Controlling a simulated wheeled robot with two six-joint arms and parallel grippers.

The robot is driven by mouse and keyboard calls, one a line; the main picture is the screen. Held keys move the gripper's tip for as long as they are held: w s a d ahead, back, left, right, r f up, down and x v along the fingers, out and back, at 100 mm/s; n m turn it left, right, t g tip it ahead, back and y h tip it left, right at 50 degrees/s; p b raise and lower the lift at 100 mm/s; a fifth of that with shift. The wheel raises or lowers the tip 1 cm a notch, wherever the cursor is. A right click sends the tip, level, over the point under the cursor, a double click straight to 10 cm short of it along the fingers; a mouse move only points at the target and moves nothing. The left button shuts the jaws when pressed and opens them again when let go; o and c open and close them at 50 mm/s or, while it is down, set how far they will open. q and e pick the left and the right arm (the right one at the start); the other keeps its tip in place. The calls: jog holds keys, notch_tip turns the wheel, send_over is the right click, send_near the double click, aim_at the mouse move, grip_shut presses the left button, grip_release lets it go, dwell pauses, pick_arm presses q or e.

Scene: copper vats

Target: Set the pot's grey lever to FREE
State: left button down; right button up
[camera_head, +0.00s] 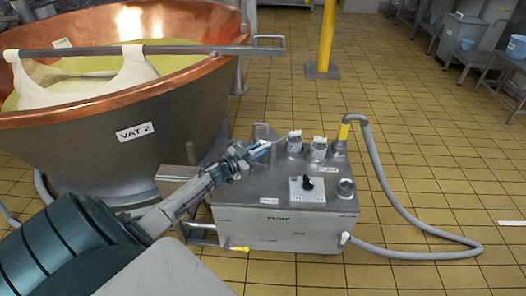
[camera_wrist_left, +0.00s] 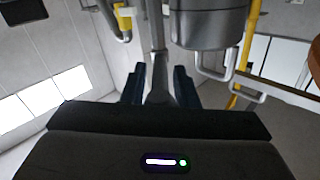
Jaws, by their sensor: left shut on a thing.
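A steel pump box (camera_head: 288,232) stands on the floor right of the vat. A short grey pot (camera_head: 263,130) rises from its back left corner. My left gripper (camera_head: 262,148) is at the box's top, just in front of that pot. In the left wrist view its two dark fingers (camera_wrist_left: 159,88) are shut on a grey bar, seemingly the grey lever (camera_wrist_left: 157,58). A grey round vessel (camera_wrist_left: 208,28) shows beyond it in that view. Two small white labels (camera_head: 295,141) stand right of the gripper; their words are too small to read. My right gripper is out of view.
The copper vat (camera_head: 180,108), labelled VAT 2, is at the left with a grey bar across it. A black knob (camera_head: 307,183) is on the box's top. A grey hose (camera_head: 380,180) loops right.

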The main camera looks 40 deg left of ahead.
pick_arm(q)
jog(key=c, duration=1.4)
grip_release()
